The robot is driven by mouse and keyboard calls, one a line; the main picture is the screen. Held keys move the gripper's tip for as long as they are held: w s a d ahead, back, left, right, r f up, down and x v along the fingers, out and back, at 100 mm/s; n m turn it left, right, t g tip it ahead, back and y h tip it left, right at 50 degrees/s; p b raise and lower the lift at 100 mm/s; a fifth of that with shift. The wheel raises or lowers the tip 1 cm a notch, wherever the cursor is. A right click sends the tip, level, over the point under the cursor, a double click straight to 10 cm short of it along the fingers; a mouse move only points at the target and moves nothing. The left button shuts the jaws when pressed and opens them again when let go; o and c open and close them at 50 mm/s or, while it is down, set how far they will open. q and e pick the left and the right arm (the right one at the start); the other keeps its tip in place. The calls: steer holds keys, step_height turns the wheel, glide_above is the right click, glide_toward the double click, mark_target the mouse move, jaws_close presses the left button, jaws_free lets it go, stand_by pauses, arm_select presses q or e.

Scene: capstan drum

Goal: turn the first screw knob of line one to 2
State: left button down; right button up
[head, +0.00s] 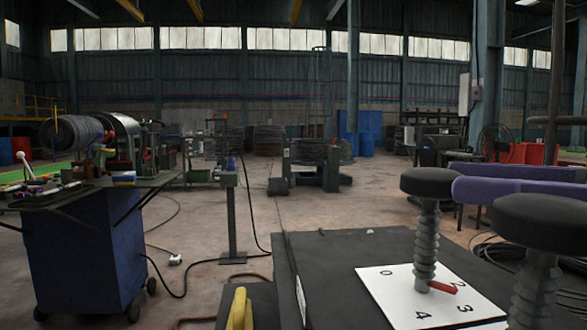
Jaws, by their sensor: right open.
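The first screw knob (428,183) has a round black top on a grey threaded stem (427,235). My right gripper (453,178) shows as two purple fingers coming in from the right. They are open and empty, with their tips close to the right of the knob's top; I cannot tell if they touch it. My left gripper is out of view.
A second screw knob (545,222) stands at the right edge, in front of part of my right gripper. Both knobs rise above a dark machine top (320,262). A yellow object (240,310) lies at the lower left, and a blue cabinet (80,255) stands farther left.

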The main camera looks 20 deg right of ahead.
mark_target(410, 172)
steer(key=p+x, duration=0.1)
steer(key=x, duration=0.5)
steer(key=shift+r, duration=0.15)
steer(key=shift+w+a, duration=0.5)
steer(key=c, duration=1.1)
steer(key=shift+c, duration=1.3)
